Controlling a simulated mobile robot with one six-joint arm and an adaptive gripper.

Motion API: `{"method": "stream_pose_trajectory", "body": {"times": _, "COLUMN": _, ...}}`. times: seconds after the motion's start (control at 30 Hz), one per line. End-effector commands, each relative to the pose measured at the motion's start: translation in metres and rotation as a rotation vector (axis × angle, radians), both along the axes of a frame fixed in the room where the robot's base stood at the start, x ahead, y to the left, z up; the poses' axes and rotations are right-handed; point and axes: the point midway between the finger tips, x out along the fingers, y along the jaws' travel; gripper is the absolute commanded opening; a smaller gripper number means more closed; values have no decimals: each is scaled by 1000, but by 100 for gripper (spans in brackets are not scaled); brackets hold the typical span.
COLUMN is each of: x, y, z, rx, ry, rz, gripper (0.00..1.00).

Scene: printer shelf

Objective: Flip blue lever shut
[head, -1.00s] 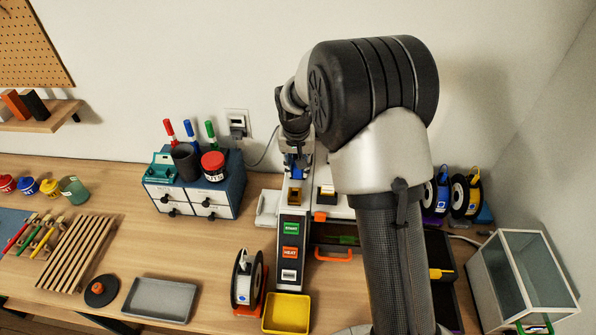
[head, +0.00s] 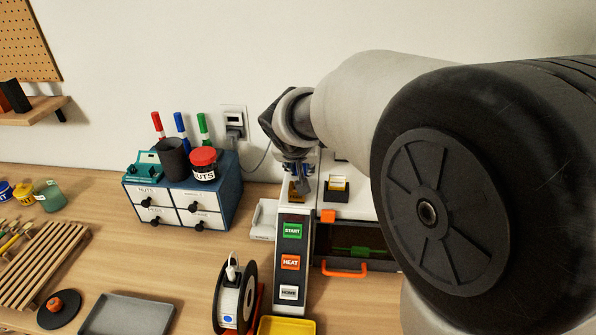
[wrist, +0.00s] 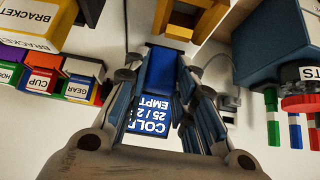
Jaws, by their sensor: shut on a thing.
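My gripper (head: 299,172) is at the top of the grey control column (head: 292,215), which carries the START, HEAT and HOME buttons. In the wrist view, my gripper (wrist: 165,108) has its two fingers on either side of a blue lever (wrist: 160,70) and is shut on it. A blue display (wrist: 150,116), reading COLD and EMPT, shows between the fingers. In the head view the lever is mostly hidden by my gripper, so its angle cannot be told.
The printer (head: 345,206) with its orange handle (head: 345,272) is right of the column, partly behind my arm. A blue drawer cabinet (head: 230,190) with pens, a black cup and a red-lidded jar stands left. A spool (head: 235,295) and yellow tray (head: 287,326) are in front.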

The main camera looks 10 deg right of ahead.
Motion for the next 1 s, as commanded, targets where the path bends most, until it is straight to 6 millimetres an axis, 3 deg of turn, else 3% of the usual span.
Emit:
{"method": "stream_pose_trajectory", "body": {"times": 0.67, "x": -1, "y": 0, "z": 1, "rx": -11, "ry": -34, "rz": 0, "gripper": 1}}
{"method": "stream_pose_trajectory", "body": {"times": 0.7, "x": -1, "y": 0, "z": 1, "rx": -11, "ry": -34, "rz": 0, "gripper": 27}}
{"method": "stream_pose_trajectory", "body": {"times": 1.0, "x": -1, "y": 0, "z": 0, "rx": -11, "ry": -32, "rz": 0, "gripper": 45}}
